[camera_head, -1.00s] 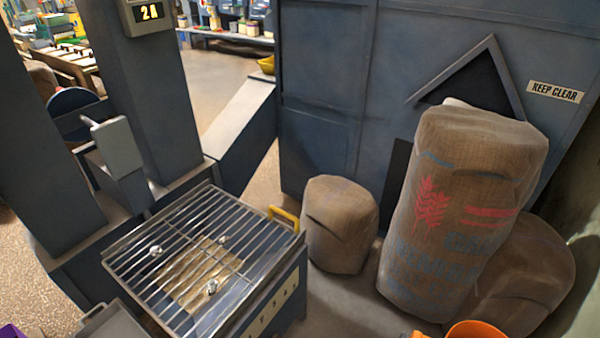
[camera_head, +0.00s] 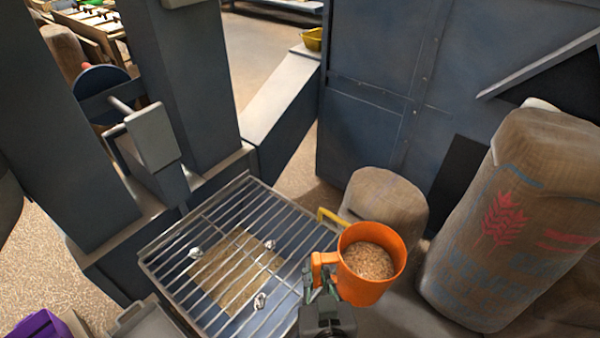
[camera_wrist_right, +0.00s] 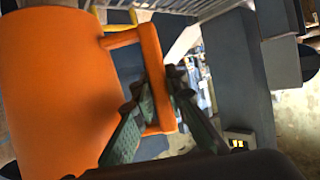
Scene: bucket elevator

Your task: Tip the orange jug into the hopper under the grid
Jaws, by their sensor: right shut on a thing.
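The orange jug (camera_head: 368,262) is filled with brown grain and stands nearly upright at the right edge of the grid. My right gripper (camera_head: 322,285) is shut on the jug's handle, left of its body. In the right wrist view the jug (camera_wrist_right: 55,85) fills the left side, and the gripper's fingers (camera_wrist_right: 160,105) close on the handle. The metal grid (camera_head: 215,262) lies over the hopper (camera_head: 232,285), with a tan patch and several shiny round pieces visible beneath the bars. A yellow handle (camera_head: 333,218) sits at the grid's far right corner. My left gripper is out of view.
Sacks, a short one (camera_head: 385,195) and a tall printed one (camera_head: 515,220), stand right of the hopper. Dark blue posts (camera_head: 190,80) and a grey lever box (camera_head: 153,135) rise behind it. A purple object (camera_head: 42,328) is at the lower left.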

